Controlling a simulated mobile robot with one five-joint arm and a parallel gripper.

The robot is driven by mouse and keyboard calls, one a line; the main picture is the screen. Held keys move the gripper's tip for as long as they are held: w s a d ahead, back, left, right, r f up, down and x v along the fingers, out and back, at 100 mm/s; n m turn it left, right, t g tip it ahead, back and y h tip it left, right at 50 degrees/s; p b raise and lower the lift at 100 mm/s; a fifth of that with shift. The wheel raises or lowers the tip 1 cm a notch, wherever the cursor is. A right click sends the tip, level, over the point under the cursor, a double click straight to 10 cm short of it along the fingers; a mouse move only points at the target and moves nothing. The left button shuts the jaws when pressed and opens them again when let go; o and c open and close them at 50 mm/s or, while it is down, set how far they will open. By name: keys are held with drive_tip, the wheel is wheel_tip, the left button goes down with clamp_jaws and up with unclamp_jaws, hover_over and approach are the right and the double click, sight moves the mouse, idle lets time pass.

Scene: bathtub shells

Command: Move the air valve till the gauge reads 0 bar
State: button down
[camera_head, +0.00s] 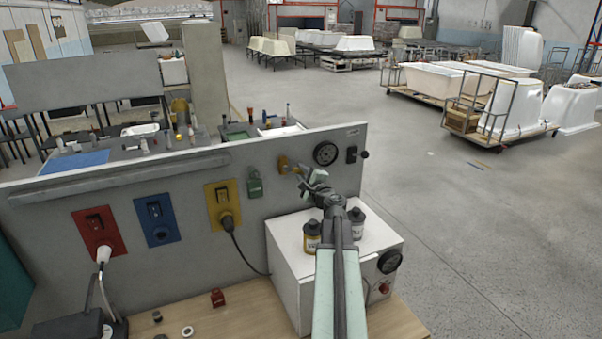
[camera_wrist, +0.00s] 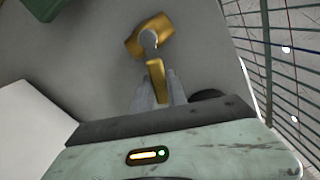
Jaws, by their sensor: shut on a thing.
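The air valve is a brass-yellow fitting (camera_head: 283,164) on the grey upright panel; in the wrist view its body (camera_wrist: 149,38) and lever (camera_wrist: 156,80) show clearly. My gripper (camera_head: 301,175) is at the valve, its two fingers shut on the lever, one on each side, as the wrist view also shows (camera_wrist: 157,92). The lever points from the valve body towards my gripper. A round dark-faced gauge (camera_head: 325,153) sits on the panel just right of the valve. Its needle is too small to read.
A green box (camera_head: 254,184) is on the panel left of the valve. Red, blue and yellow switch plates (camera_head: 97,232) (camera_head: 157,220) (camera_head: 222,207) are further left.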

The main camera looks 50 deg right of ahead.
drive_tip(key=shift+d+r+n+p, duration=0.15)
drive_tip(key=shift+r+n+p, duration=0.55)
drive_tip(key=shift+n, duration=0.3)
drive_tip(key=shift+r+n+p, duration=0.35)
drive_tip(key=shift+n, duration=0.65)
drive_tip(key=c, duration=1.3)
unclamp_jaws()
drive_tip(key=shift+s, duration=0.1)
